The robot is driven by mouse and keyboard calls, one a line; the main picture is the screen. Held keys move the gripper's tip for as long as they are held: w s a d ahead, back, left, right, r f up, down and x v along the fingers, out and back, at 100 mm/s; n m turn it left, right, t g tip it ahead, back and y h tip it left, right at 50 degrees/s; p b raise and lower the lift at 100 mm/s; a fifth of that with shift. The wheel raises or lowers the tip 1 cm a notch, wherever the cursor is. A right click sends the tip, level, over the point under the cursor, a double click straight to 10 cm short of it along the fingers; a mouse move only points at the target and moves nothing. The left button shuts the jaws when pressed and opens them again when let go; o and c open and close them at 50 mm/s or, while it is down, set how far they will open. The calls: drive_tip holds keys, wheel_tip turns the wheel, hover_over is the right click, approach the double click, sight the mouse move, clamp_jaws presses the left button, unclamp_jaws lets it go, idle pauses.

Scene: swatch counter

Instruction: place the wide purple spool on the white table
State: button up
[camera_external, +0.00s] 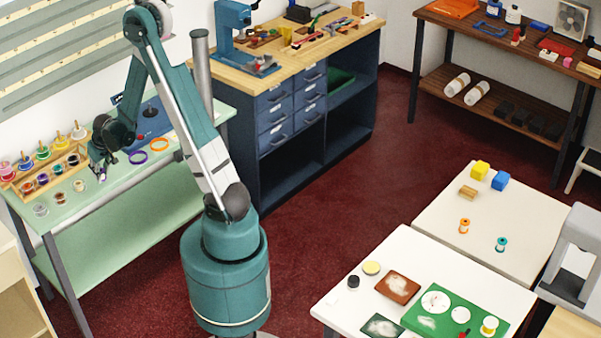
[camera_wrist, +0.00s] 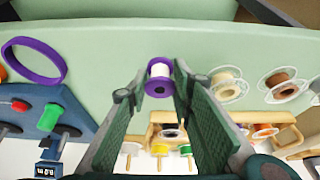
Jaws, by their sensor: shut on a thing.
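The purple spool (camera_wrist: 158,89), with a pale wound middle, is between the fingertips of my gripper (camera_wrist: 156,80) in the wrist view. The fingers are shut on it. In the external view my gripper (camera_external: 100,166) is low over the pale green table (camera_external: 95,205) at the left; the spool is too small there to make out clearly. I cannot tell whether the spool touches the tabletop. Two white tables stand at the right, one nearer (camera_external: 350,300) with boards and tins on it, one farther (camera_external: 510,215) with blocks and two small spools.
Clear-flanged spools (camera_wrist: 228,84) stand beside my gripper, and a wooden rack (camera_external: 40,177) of spools is close by. A purple ring (camera_external: 138,157), an orange ring (camera_external: 159,144) and a blue device (camera_external: 150,122) are on the green table. A navy cabinet (camera_external: 290,150) stands behind my arm.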

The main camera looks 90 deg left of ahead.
drive_tip(key=o, duration=0.7)
drive_tip(key=shift+o, duration=0.2)
drive_tip(key=shift+r, duration=0.15)
drive_tip(key=p+v, duration=0.2)
drive_tip(key=v, duration=1)
drive_tip(key=shift+o, duration=0.5)
